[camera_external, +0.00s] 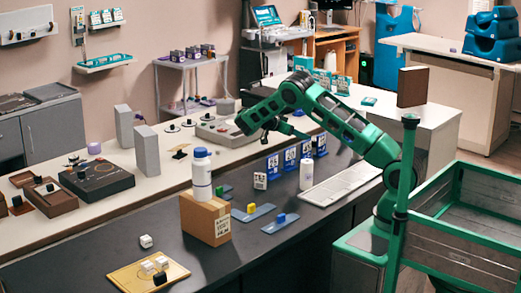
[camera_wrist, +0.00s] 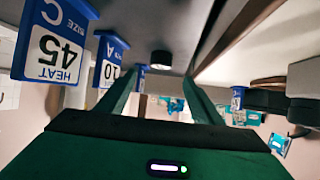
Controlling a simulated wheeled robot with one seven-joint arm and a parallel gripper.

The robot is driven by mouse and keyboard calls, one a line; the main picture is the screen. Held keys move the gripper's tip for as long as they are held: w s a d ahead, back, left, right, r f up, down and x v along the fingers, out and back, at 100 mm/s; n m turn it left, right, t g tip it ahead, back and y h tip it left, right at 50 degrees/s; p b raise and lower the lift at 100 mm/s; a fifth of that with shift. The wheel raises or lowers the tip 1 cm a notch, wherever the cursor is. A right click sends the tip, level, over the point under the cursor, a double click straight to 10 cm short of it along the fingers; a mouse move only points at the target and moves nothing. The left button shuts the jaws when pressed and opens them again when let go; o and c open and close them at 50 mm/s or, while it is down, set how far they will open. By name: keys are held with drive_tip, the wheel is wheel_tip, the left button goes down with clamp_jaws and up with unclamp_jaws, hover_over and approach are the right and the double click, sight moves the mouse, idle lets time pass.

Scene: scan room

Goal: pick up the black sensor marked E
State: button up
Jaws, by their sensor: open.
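No letter E can be read in either view, so I cannot tell for sure which thing is the sensor marked E. In the wrist view, which looks upside down, a small black cylinder with a pale round end (camera_wrist: 161,61) sits on the dark surface between and beyond my fingers. My gripper (camera_wrist: 162,76) is open with nothing between its fingers. In the external view my gripper (camera_external: 290,131) hangs above the dark counter near the blue number signs (camera_external: 273,166). The cylinder cannot be made out there.
On the dark counter (camera_external: 275,245) stand a cardboard box (camera_external: 205,217) with a white bottle (camera_external: 202,176), another white bottle (camera_external: 307,174) and a keyboard (camera_external: 341,185). Blue signs reading 45 (camera_wrist: 52,48) and 10 (camera_wrist: 108,70) stand close in the wrist view.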

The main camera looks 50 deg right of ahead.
sight(314, 139)
drive_tip(key=x, duration=0.5)
drive_tip(key=shift+f, duration=0.1)
drive_tip(key=shift+x, duration=2.85)
drive_tip(key=shift+w+d, duration=0.1)
drive_tip(key=shift+w, duration=0.05)
drive_tip(key=c, duration=1.2)
